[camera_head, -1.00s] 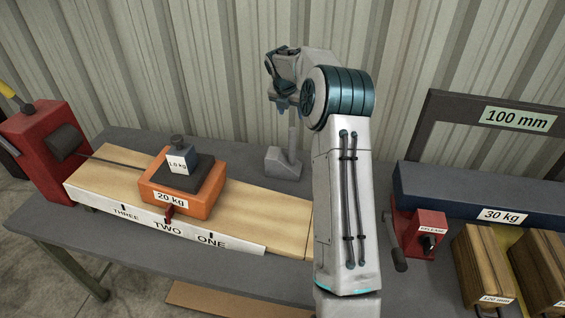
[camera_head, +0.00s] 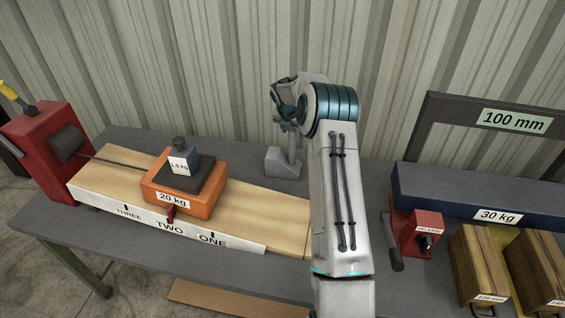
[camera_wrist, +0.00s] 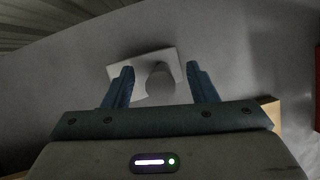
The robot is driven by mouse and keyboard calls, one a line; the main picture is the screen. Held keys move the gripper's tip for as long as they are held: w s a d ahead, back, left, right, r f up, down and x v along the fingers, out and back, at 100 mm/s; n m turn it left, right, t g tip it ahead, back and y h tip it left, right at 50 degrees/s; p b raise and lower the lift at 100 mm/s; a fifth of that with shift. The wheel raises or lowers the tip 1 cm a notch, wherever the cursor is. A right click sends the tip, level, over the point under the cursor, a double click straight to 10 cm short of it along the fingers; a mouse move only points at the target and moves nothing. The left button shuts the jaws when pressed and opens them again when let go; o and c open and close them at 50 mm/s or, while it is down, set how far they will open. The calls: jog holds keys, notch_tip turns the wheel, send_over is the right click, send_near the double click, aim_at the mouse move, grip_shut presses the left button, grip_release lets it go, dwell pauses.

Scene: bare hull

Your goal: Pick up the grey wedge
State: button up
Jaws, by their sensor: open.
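The grey wedge (camera_head: 283,163) stands on the dark bench behind the wooden board, with an upright round post on its block. In the wrist view the wedge (camera_wrist: 133,69) lies ahead of my gripper (camera_wrist: 160,70), and its post (camera_wrist: 159,80) shows end-on between the two blue fingers. The fingers are spread, with visible gaps on both sides of the post. In the head view my gripper is at the end of the arm, above the wedge; its fingertips are hard to make out there.
An orange 20 kg block (camera_head: 196,204) with a 1.0 kg weight (camera_head: 180,161) sits on the wooden board (camera_head: 270,214) left of my arm. A red winch-like box (camera_head: 42,138) is far left. A 30 kg beam (camera_head: 465,192) and red release box (camera_head: 418,236) are right. A ribbed wall rises behind.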

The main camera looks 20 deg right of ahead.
grip_shut()
dwell(1.2)
jog(key=shift+w+r, duration=0.1)
